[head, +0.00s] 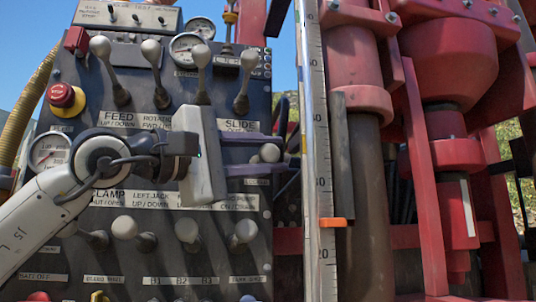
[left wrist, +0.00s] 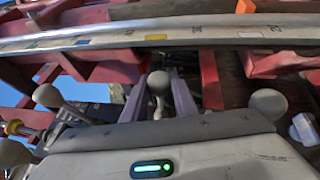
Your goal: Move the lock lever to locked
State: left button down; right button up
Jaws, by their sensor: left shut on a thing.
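My left gripper (head: 272,155) comes in from the left in front of the dark control panel (head: 145,178). Its two purple fingers are shut on a lever with a pale ball knob (head: 269,152), at the panel's right edge below the SLIDE label. In the left wrist view the same knob (left wrist: 158,82) sits between the fingers. The gripper body hides this lever's stem and label, so I cannot read whether it is the lock lever or which position it is in. My right gripper is not in view.
Ball-knob levers stand above (head: 201,56) and below (head: 187,230) the gripper. A red emergency stop (head: 61,95) and a gauge (head: 49,152) are at left. A scaled metal post (head: 316,150) with an orange pointer (head: 333,222) and red machinery (head: 449,65) stand close at right.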

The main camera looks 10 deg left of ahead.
pick_arm(q)
jog(key=shift+w+f, duration=0.2)
jog(key=shift+f, duration=0.65)
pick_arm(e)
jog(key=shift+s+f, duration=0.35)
pick_arm(q)
jog(key=shift+a, duration=0.1)
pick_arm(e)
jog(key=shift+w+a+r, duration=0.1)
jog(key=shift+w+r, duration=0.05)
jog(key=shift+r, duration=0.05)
